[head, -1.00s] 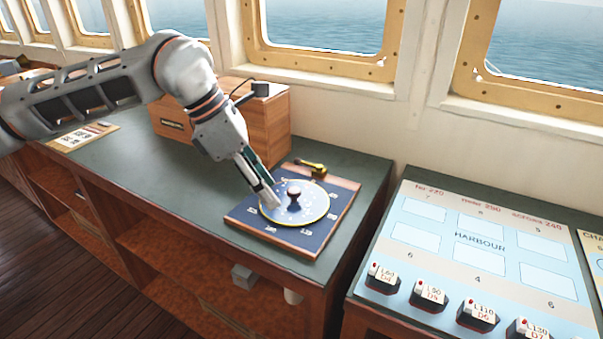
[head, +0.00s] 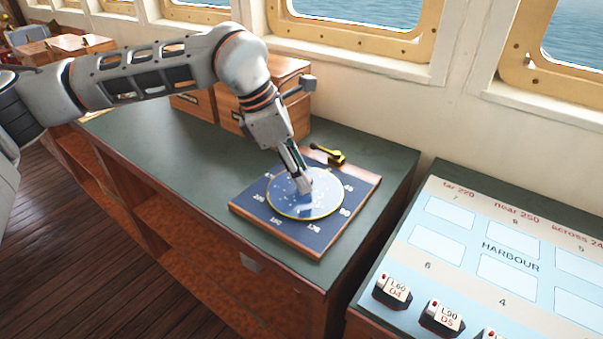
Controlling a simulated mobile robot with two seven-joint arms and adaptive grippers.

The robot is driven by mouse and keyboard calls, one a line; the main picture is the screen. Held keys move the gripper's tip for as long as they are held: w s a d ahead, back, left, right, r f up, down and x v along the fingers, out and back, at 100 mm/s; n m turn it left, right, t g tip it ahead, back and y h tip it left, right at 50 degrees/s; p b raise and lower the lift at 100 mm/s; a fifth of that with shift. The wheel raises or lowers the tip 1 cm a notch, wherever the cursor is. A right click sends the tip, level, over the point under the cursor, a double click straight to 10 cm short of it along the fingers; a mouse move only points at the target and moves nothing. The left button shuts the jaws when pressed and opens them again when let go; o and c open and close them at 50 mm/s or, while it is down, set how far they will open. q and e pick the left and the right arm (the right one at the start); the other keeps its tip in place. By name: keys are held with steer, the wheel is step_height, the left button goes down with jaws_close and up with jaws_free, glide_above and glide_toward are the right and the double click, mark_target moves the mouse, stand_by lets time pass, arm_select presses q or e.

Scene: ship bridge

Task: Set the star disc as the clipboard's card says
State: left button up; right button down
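The star disc (head: 325,203) is a round blue plate with a yellow rim and pale marks. It lies on a dark blue square board (head: 262,217) with white numbers around the disc, on the green-topped counter. My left gripper (head: 304,186) reaches down onto the middle of the disc, where its fingers cover the central knob. I cannot tell whether the fingers are closed on the knob. The clipboard's card cannot be made out; my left arm covers that end of the counter. My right gripper is out of view.
A brass-and-black piece (head: 330,154) lies at the board's far edge. Wooden boxes (head: 285,78) stand behind my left arm. A harbour chart table (head: 460,235) with labelled blocks (head: 392,290) stands to the right. The counter (head: 165,160) left of the board is clear.

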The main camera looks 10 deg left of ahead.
arm_select(q)
steer(key=shift+w+d+f, duration=0.1)
steer(key=shift+d+f, duration=0.1)
steer(key=shift+f, duration=0.2)
jaws_close()
steer(key=shift+r, duration=0.1)
